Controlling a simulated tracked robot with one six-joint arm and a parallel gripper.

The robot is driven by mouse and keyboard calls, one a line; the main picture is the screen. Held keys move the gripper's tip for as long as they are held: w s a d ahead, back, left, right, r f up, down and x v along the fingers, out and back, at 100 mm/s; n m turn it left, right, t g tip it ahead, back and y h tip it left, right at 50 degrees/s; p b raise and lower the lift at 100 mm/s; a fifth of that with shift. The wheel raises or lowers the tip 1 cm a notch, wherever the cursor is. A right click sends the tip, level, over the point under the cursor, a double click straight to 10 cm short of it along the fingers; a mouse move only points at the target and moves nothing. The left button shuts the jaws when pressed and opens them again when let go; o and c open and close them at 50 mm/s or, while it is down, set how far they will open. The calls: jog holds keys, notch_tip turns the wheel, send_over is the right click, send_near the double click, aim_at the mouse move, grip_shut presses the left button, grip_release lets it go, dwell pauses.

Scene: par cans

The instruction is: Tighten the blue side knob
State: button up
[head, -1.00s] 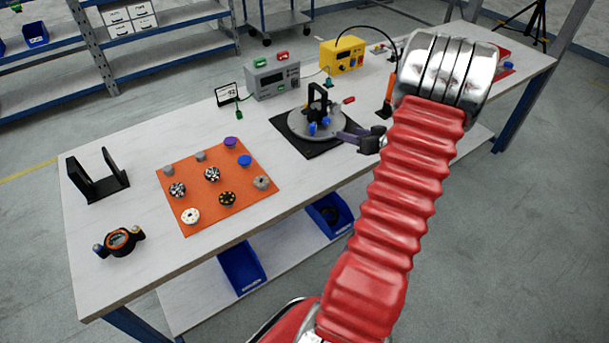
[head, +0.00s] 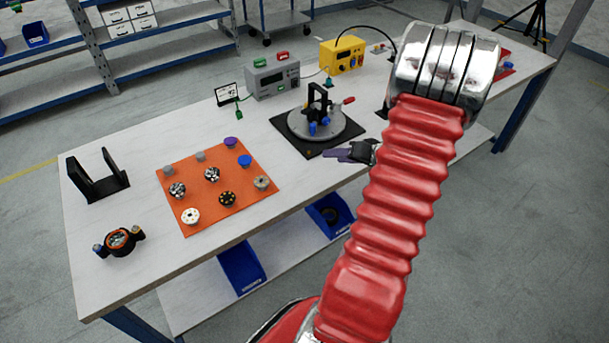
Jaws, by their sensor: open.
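A black yoke fixture (head: 318,98) stands upright on a round grey plate (head: 338,127) near the back of the table. A blue side knob (head: 312,128) shows low on its near side. Another blue part (head: 326,121) sits just right of it. A red-tipped handle (head: 348,100) sticks out to the right. My gripper (head: 328,154) is open and empty, its purple-grey fingers pointing left. It is in front of the plate, apart from the blue knob in the picture. Its exact height above the table is hard to tell.
An orange mat (head: 195,218) with several round pieces lies left of the plate. A black and orange ring-shaped part (head: 119,240) and a black U-shaped stand (head: 98,184) are at the left. Grey (head: 272,79) and yellow (head: 342,57) boxes stand behind.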

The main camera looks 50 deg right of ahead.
jog(key=a+r+m+g+y, duration=0.1)
jog(key=a+r+g+y, duration=0.2)
jog(key=a, duration=1.2)
jog(key=shift+a+r+g, duration=0.25)
jog(key=shift+r+g, duration=0.15)
jog(key=shift+g, duration=0.2)
jog(key=shift+s, duration=0.1)
